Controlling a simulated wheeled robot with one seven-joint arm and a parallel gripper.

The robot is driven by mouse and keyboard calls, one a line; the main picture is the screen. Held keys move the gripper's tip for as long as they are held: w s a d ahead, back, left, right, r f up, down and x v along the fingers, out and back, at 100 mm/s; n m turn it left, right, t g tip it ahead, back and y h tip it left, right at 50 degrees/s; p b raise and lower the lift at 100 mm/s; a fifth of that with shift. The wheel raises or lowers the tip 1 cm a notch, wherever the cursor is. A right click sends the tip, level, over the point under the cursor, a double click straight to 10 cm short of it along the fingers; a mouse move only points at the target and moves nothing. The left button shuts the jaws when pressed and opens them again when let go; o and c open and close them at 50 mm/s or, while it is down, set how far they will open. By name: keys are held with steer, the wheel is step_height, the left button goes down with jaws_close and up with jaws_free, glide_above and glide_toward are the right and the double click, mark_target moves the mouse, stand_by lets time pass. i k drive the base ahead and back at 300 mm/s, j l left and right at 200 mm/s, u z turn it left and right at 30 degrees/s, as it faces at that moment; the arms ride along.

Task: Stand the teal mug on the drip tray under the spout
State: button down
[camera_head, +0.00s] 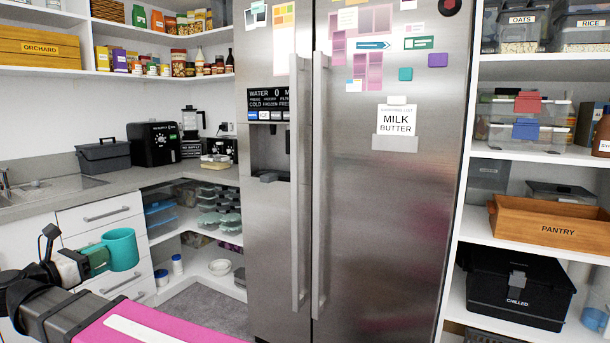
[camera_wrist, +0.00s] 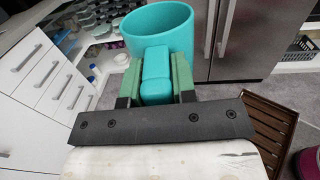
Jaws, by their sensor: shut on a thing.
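The teal mug (camera_head: 121,249) is held upright by my gripper (camera_head: 98,261) at the lower left of the head view. In the wrist view the mug (camera_wrist: 158,32) shows its open rim, and the green fingers of my gripper (camera_wrist: 156,84) are shut on its handle. The dispenser recess (camera_head: 268,150) is in the left fridge door, well to the right of and beyond the mug. A dark drip tray (camera_head: 270,177) juts out at the bottom of the recess.
The steel fridge (camera_head: 385,200) has two long vertical handles (camera_head: 297,190). White drawers (camera_head: 105,215) and a counter with a sink (camera_head: 45,188) are at the left. Pantry shelves (camera_head: 535,180) stand at the right. A brown slatted rack (camera_wrist: 268,125) lies low in the wrist view.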

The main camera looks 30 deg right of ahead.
mark_target(276, 175)
steer(key=i+j+z, duration=0.1)
steer(key=z, duration=0.3)
steer(key=i+j+z, duration=0.15)
steer(key=z, duration=0.25)
steer(key=i+j+z, duration=0.2)
steer(key=z, duration=0.2)
